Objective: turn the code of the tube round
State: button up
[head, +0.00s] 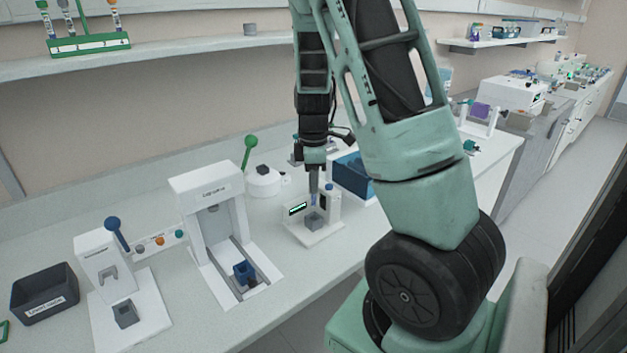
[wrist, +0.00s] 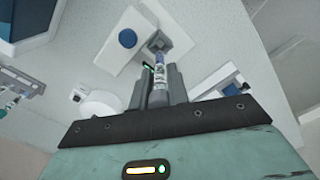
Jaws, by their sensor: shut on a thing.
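My gripper (head: 313,188) points straight down over a small white reader station and is shut on the tube (head: 313,200). In the wrist view the tube (wrist: 159,72) stands between the two grey fingers (wrist: 160,88), with a white label carrying dark marks facing the camera. I cannot make out the code itself. The tube's lower end is at or just above the grey square holder (head: 314,219) of the station; I cannot tell whether it is inside. The holder also shows in the wrist view (wrist: 158,42). A small lit green display (head: 297,208) is on the station.
A blue-knobbed post (head: 329,188) stands close beside the fingers on the station. A blue bin (head: 352,174) is behind to the right. To the left are a white frame machine (head: 207,190), a lever device (head: 103,262) and a dark bin (head: 45,292).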

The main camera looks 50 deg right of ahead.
aim_at(313, 205)
jog(key=shift+f+b, duration=2.9)
jog(key=shift+f, duration=0.3)
jog(key=n+b, duration=0.3)
jog(key=n, duration=0.1)
jog(key=shift+f+n, duration=0.1)
jog(key=shift+n, duration=0.3)
jog(key=n+b, duration=0.1)
jog(key=n, duration=0.4)
jog(key=o, duration=0.8)
jog(key=shift+o, duration=0.2)
